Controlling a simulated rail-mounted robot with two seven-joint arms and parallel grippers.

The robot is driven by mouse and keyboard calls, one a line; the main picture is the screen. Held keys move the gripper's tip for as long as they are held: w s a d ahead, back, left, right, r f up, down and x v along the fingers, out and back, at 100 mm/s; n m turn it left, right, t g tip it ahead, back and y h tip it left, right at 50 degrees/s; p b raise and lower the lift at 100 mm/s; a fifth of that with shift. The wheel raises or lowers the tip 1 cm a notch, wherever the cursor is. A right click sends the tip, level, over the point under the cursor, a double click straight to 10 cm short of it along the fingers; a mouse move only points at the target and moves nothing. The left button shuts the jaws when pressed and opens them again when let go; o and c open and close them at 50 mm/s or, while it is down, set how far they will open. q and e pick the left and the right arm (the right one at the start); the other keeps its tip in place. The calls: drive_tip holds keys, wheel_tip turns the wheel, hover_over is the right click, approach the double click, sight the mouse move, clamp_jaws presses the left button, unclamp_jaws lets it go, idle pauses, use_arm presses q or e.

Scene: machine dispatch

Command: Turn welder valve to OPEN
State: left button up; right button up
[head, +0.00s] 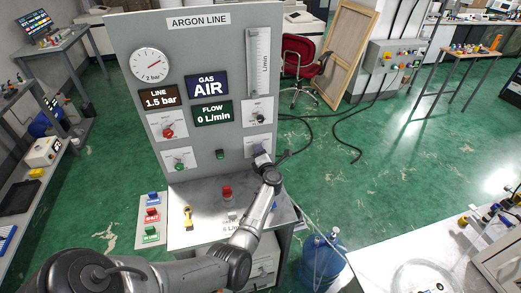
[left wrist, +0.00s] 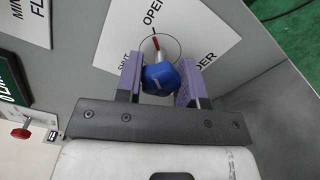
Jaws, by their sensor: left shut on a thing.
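The welder valve has a blue knob (left wrist: 160,77) with a red-tipped pointer (left wrist: 155,43), on a white label plate (left wrist: 190,32) with OPEN and SHUT lettering. The pointer is directed up the picture, toward the OPEN lettering. In the left wrist view my left gripper (left wrist: 158,88) has its two purple fingers on either side of the knob, shut on it. In the head view my left gripper (head: 258,152) is at the lower right of the grey ARGON LINE panel (head: 215,60), and the arm hides most of the valve. My right gripper is not in view.
The panel carries a round gauge (head: 150,65), a LINE 1.5 bar display (head: 160,97), a GAS AIR display (head: 206,84), a FLOW 0 L/min display (head: 212,113) and other knobs. A red button (head: 227,191) stands on the metal shelf below. A blue cylinder (head: 322,258) stands at the right.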

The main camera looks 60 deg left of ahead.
use_arm(q)
drive_tip(key=shift+m, duration=0.5)
drive_tip(key=o, duration=0.9)
drive_tip(key=shift+d, duration=0.15)
drive_tip(key=p+v, duration=0.1)
drive_tip(key=v, duration=1.2)
drive_tip(key=shift+s+d, duration=0.2)
drive_tip(key=shift+d, duration=0.05)
